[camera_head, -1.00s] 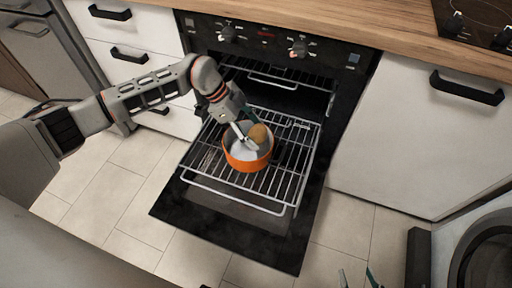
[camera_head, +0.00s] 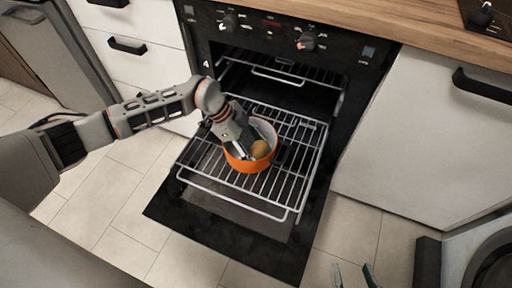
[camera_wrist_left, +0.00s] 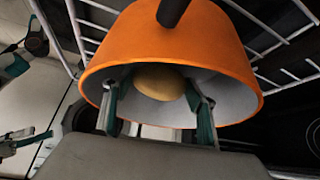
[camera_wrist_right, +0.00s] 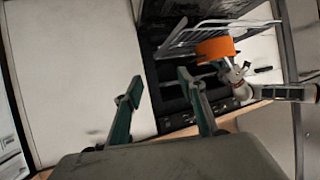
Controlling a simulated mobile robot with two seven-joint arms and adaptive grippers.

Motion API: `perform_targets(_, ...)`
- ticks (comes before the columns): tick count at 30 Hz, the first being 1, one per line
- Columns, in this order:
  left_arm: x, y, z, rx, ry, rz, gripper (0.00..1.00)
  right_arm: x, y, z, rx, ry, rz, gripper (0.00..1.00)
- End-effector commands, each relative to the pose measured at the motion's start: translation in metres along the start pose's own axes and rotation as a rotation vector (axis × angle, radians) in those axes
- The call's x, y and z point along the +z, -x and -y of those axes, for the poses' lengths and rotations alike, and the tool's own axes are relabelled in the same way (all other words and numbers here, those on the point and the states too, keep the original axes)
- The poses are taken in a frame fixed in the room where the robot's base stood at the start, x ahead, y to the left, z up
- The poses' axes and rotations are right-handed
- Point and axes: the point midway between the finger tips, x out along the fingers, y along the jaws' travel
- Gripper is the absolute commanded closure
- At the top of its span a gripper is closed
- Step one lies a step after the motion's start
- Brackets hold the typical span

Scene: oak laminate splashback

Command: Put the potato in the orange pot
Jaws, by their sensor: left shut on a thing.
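The orange pot (camera_head: 246,166) stands upright on the oven's wire rack, with a pale inside. The brown potato (camera_head: 260,149) is inside the pot's rim, near its right side. My left gripper (camera_head: 252,142) reaches down into the pot and is shut on the potato. In the left wrist view the potato (camera_wrist_left: 160,83) sits between the two fingers, within the pot (camera_wrist_left: 170,40); whether it touches the pot's floor cannot be told. My right gripper (camera_wrist_right: 163,88) is open and empty, away from the pot; its fingertips show at the bottom of the head view (camera_head: 355,277).
The pulled-out wire rack (camera_head: 290,172) lies above the lowered black oven door (camera_head: 225,240). A wooden worktop (camera_head: 370,28) runs above the oven, with white cabinets on both sides. The rack is bare around the pot.

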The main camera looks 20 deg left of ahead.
Motion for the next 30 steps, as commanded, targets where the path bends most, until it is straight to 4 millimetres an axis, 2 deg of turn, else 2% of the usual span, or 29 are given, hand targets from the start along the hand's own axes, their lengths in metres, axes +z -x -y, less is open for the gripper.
perform_targets(3,0.0,-0.001,0.0,-0.001,0.0,-0.001,0.68,0.003,0.001,0.0,0.0,0.005,0.007,0.6)
perform_targets(4,0.001,-0.001,0.0,-0.001,-0.001,0.0,0.38,0.004,0.001,0.0,-0.001,0.006,0.01,0.6)
perform_targets(5,0.001,-0.001,0.0,0.0,-0.001,0.0,0.36,0.006,0.001,0.0,-0.001,0.006,0.012,0.6)
perform_targets(14,0.0,0.0,0.0,0.0,0.0,0.0,0.36,0.01,0.002,0.0,-0.003,0.009,0.022,0.6)
perform_targets(16,-0.001,0.007,0.001,-0.003,-0.001,0.0,0.36,0.005,0.003,-0.001,-0.001,0.012,0.012,0.6)
perform_targets(21,-0.005,0.04,0.004,-0.011,-0.005,-0.001,0.36,-0.003,0.004,-0.007,0.01,0.039,0.006,0.6)
perform_targets(30,-0.005,0.099,0.003,-0.009,-0.005,-0.001,0.36,0.025,0.013,-0.023,0.029,0.106,0.082,0.6)
